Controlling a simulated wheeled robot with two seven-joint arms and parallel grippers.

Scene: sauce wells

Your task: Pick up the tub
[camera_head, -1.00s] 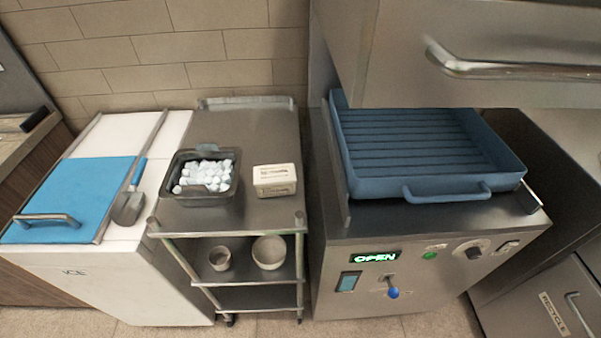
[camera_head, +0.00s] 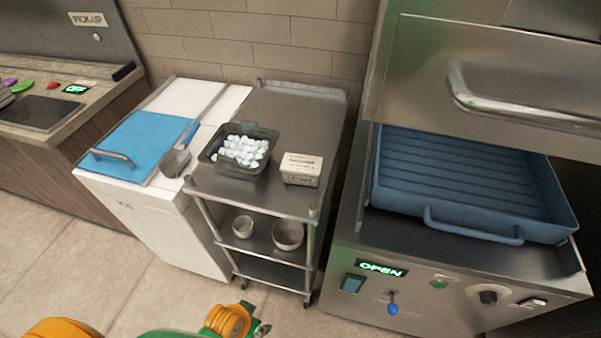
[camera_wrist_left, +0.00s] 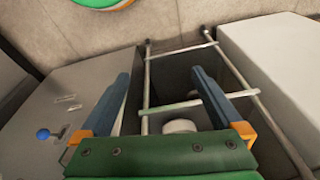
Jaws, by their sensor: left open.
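A small off-white box-shaped tub (camera_head: 301,169) with dark print on its front stands upright on the top shelf of the steel cart (camera_head: 300,105). It sits right of a dark pan (camera_head: 232,168) full of white ice-like cubes, with a narrow gap between them. My left gripper (camera_wrist_left: 160,85) shows in the left wrist view with its two blue fingers wide apart and nothing between them. It points toward the cart. The tub cannot be made out in that view. In the head view only orange and green parts of my arm show at the bottom edge. My right gripper is not in view.
Two bowls (camera_head: 288,234) stand on the cart's middle shelf. A white ice chest with a blue lid (camera_head: 140,143) and a scoop (camera_head: 175,162) is left of the cart. A steel machine with a blue ribbed tray (camera_head: 470,185) is right. Floor in front is clear.

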